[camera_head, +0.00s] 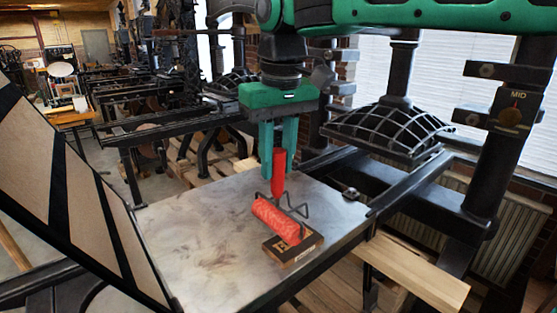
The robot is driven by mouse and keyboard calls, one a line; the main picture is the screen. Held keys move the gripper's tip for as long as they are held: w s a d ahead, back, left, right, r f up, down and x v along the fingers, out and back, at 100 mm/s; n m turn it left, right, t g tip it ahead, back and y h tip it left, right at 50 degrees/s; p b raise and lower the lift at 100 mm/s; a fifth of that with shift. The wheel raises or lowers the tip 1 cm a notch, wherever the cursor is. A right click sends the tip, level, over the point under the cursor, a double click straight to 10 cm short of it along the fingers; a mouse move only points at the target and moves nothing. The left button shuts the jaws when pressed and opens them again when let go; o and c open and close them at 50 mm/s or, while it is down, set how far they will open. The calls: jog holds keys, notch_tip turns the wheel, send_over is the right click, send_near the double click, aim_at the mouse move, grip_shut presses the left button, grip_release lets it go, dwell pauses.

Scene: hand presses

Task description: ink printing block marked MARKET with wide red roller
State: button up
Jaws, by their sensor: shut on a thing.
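My gripper (278,163) is shut on the upright red handle of the wide red roller (276,221). The roller's red cylinder hangs below on a dark wire frame. It is over the left part of a small dark-edged block (304,251) on the metal bed, and seems to be at its top surface, though contact cannot be told for sure. The block's top is partly hidden by the roller. A tan mark shows on its near side, but no word MARKET can be read.
The grey metal bed (190,240) is otherwise clear on the left. A black ribbed press plate (390,128) hangs behind right, beside a dark post with a MID dial (510,116). A tan panel with black bars (70,185) slants at left. Wooden planks (410,270) lie right.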

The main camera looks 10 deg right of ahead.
aim_at(277, 186)
jog(key=shift+a+f, duration=0.1)
jog(key=shift+f, duration=2.85)
